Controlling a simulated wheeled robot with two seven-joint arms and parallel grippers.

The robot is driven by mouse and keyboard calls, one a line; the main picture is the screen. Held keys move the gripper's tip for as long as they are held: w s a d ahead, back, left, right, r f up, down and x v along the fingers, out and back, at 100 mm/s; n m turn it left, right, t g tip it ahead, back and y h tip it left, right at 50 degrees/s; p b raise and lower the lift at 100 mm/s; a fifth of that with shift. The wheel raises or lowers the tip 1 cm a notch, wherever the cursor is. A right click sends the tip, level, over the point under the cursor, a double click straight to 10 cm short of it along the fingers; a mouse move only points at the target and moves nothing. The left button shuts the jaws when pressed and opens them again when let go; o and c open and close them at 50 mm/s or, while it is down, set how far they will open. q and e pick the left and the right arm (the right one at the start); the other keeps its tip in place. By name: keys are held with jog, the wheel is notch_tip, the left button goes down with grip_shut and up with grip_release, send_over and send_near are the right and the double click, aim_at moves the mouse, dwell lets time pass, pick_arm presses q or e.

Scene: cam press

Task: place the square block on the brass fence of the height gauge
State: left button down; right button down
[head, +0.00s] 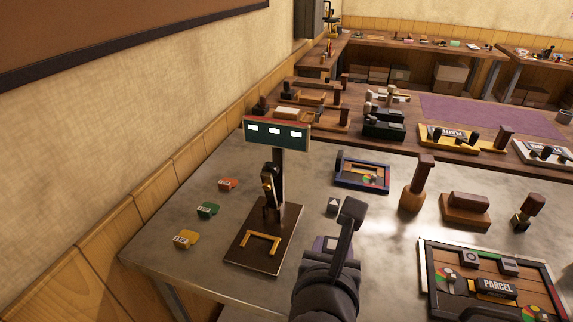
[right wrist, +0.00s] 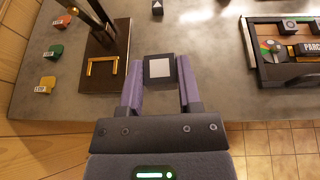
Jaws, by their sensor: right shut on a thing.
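The square block (right wrist: 160,68) is dark with a pale square on its upper face. My right gripper (right wrist: 160,78) is shut on it, one purple finger on each side, over the front part of the table. The height gauge (head: 272,192) has a dark upright on a brown base. Its brass fence (head: 262,246) is a U-shaped bar on that base, bare, and in the right wrist view the fence (right wrist: 102,67) is left of the block. My left gripper is out of view.
A small block with a triangle (head: 333,206) lies beyond my gripper. Orange (head: 227,184), green (head: 208,209) and yellow (head: 186,239) tagged pieces lie left of the gauge. A PARCEL tray (head: 430,270) is at right. A green sign (head: 277,132) stands above the gauge.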

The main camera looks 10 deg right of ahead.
jog(key=w+d+p, duration=0.4)
jog(key=w+p, duration=0.1)
jog(key=p, duration=0.4)
send_over(359, 257)
jog(key=s+a, duration=0.1)
notch_tip(359, 257, down, 4)
jog(key=f, duration=0.1)
jog(key=shift+m+g+h, duration=0.3)
jog(key=shift+m+h, duration=0.1)
jog(key=f+b, duration=0.6)
jog(key=f, duration=0.4)
jog(key=shift+s+f, duration=0.1)
jog(key=shift+s, duration=0.1)
jog(key=shift+r, duration=0.2)
jog(key=shift+f, duration=0.2)
jog(key=shift+c, duration=1.4)
grip_release()
